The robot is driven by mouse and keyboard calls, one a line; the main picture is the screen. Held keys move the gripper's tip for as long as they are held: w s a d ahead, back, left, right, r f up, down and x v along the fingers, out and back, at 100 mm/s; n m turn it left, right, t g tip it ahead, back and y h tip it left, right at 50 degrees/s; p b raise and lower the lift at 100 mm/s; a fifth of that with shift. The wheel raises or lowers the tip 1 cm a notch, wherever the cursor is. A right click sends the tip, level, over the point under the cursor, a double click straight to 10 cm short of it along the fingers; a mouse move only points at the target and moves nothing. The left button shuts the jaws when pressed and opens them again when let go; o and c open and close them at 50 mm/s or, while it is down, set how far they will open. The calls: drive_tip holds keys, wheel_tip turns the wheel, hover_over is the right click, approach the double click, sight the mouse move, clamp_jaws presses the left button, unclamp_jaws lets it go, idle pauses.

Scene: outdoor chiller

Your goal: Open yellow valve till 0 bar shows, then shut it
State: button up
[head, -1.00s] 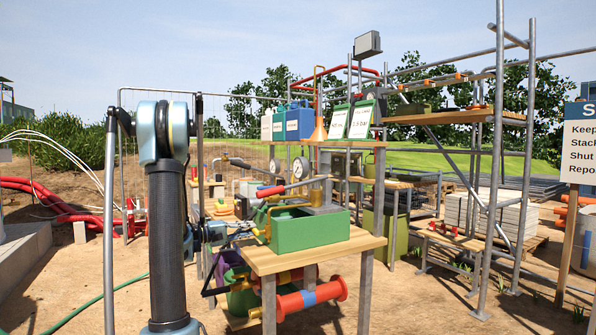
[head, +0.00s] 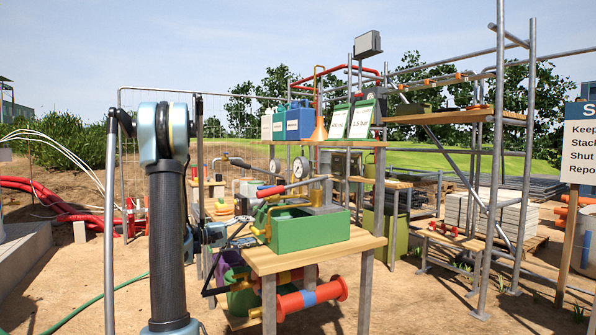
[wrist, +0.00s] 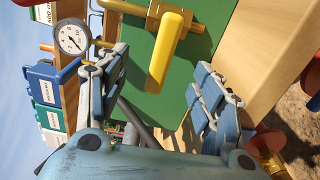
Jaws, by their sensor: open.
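A yellow valve lever (wrist: 168,50) sits on the front of a green box (wrist: 135,50) in the wrist view. My gripper (wrist: 160,72) is open, with one finger on each side of the lever's free end and a visible gap to both. How deep the lever lies between the fingers is hard to tell. In the head view the green box (head: 308,229) stands on a wooden table, and my gripper (head: 232,238) is at its left side, small and partly hidden by my arm. A round white gauge (wrist: 72,37) shows in the wrist view; its reading is too small to tell.
Red pipe (head: 312,297) with flanges lies below. Shelves with blue and green boxes (head: 299,124) and scaffolding (head: 497,150) stand behind. Sandy ground is open at the front right.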

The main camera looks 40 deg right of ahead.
drive_tip(key=v, duration=0.7)
idle(0.4)
drive_tip(key=v, duration=1.2)
drive_tip(key=shift+s+f, duration=0.1)
drive_tip(key=shift+s, duration=0.1)
drive_tip(key=s+a+f+n+t+y, duration=0.1)
drive_tip(key=s+a+f+t+y, duration=0.1)
drive_tip(key=s+a+y, duration=0.3)
drive_tip(key=s+a+f+n+t+y, duration=0.1)
drive_tip(key=s+f+t+y, duration=0.15)
drive_tip(key=s, duration=0.55)
drive_tip(key=s+a+f+t+y, duration=0.1)
drive_tip(key=s+a+f+y, duration=0.4)
drive_tip(key=s+a, duration=0.2)
drive_tip(key=s+a+f+t+y, duration=0.1)
drive_tip(key=s+a+f+y, duration=0.4)
drive_tip(key=a, duration=0.6)
drive_tip(key=shift+s+a+f+n, duration=0.25)
drive_tip(key=shift+s+f, duration=0.4)
drive_tip(key=shift+s, duration=0.4)
